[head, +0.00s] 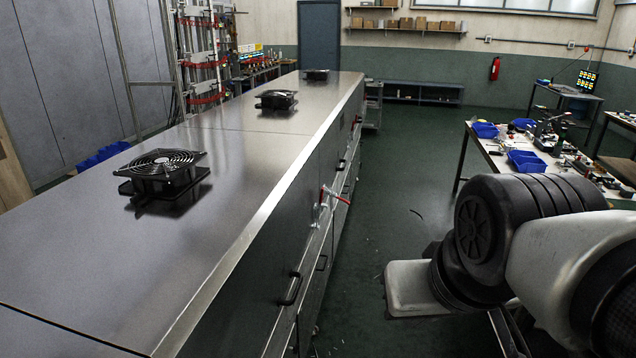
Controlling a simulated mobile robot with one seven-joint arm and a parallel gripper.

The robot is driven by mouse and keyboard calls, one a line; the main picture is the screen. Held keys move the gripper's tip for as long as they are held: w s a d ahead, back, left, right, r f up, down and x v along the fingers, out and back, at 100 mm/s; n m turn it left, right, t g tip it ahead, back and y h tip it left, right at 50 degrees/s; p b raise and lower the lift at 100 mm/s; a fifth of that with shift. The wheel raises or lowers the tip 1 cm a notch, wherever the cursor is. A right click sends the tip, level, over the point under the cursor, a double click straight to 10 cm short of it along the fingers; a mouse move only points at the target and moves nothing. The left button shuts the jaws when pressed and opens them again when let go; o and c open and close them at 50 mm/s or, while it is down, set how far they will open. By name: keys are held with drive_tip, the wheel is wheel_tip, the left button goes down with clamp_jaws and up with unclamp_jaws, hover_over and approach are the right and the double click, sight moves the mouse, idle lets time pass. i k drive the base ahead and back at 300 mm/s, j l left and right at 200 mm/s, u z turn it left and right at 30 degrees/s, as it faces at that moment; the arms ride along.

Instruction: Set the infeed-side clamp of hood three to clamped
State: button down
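The long steel tunnel dryer (250,180) fills the left and middle of the head view, running away from me. On its right side face a toggle clamp (323,205) shows, with a red-gripped lever (337,196) sticking out from the face. Farther along, another small red part (357,121) shows, too small to read. Black pull handles (291,289) sit along the same face. I cannot tell which hood is three, nor whether this clamp is latched. My arm reaches in from the right, over the floor, apart from the dryer. My gripper is not visible.
Black fans (164,172) stand on the dryer top. An aisle of green floor (410,190) lies free right of the dryer. A workbench (488,147) with blue bins and loose parts stands to the right. A low cart (373,105) is near the dryer's far end.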

sight(333, 193)
drive_tip(key=i+l+z, duration=0.1)
drive_tip(key=i+l, duration=0.15)
drive_tip(key=i, duration=0.35)
drive_tip(key=i+l+z, duration=0.1)
drive_tip(key=i+l, duration=0.15)
drive_tip(key=i, duration=0.4)
drive_tip(key=i+l, duration=0.15)
drive_tip(key=i, duration=0.45)
drive_tip(key=i+l+z, duration=0.15)
drive_tip(key=i, duration=0.5)
